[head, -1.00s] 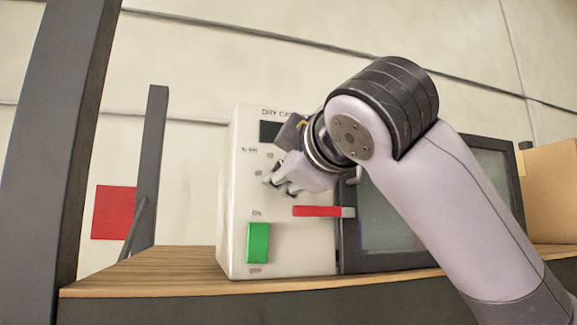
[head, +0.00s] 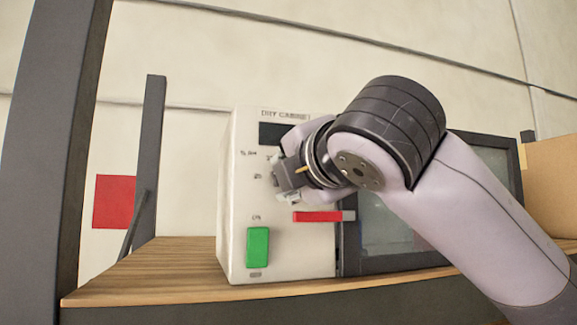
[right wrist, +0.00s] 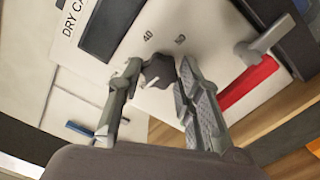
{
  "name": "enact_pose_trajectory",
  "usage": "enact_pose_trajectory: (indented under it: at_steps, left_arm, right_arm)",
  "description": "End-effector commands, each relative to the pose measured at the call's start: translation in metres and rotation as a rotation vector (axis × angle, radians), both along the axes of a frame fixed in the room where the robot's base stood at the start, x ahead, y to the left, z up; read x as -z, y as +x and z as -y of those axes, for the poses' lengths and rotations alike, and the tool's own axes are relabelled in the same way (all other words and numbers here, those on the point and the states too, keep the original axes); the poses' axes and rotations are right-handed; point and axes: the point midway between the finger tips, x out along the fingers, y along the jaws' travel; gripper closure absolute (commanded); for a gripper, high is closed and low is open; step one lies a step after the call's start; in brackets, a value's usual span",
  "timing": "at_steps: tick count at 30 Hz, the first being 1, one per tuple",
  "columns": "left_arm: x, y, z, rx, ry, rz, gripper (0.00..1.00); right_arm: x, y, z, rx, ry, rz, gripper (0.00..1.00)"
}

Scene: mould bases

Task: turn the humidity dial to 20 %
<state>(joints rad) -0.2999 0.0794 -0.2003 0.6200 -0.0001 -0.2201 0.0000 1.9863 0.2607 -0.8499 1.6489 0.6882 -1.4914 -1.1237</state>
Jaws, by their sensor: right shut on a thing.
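The white dry cabinet (head: 235,190) stands on a wooden shelf, its control panel facing me. The dark humidity dial (right wrist: 158,70) shows in the right wrist view between the two fingertips of my right gripper (right wrist: 159,75). The gripper is shut on it. Printed marks, one reading 40, show just beyond the dial; the dial's pointer and exact setting cannot be read. In the head view my right gripper (head: 284,181) is at the panel below the dark display (head: 270,133), and the dial is hidden behind it. My left gripper is not in view.
A green switch (head: 257,247) sits low on the panel. A red handle (head: 317,216) with a grey end lies just below my gripper, beside the glass door (head: 375,240). A cardboard box (head: 555,185) stands at right. Dark posts (head: 50,150) rise at left.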

Motion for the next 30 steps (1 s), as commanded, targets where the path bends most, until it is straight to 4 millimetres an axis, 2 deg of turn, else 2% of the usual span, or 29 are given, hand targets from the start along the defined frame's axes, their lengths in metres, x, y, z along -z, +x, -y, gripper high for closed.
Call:
enact_pose_trajectory:
  at_steps: [10,27,28,30]
  left_arm:
    - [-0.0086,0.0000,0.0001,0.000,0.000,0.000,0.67]
    - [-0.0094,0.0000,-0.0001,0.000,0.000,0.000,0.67]
    - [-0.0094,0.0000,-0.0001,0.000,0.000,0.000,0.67]
    - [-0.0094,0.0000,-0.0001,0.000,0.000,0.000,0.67]
  right_arm:
    - [0.0027,0.0005,-0.0006,-0.001,-0.145,0.039,0.95]
    - [0.0036,0.0003,-0.0013,-0.002,-0.172,0.048,0.95]
    - [0.0036,0.0003,-0.0013,-0.002,-0.172,0.048,0.66]
    - [0.0033,0.0002,-0.0012,-0.002,-0.172,0.048,0.61]
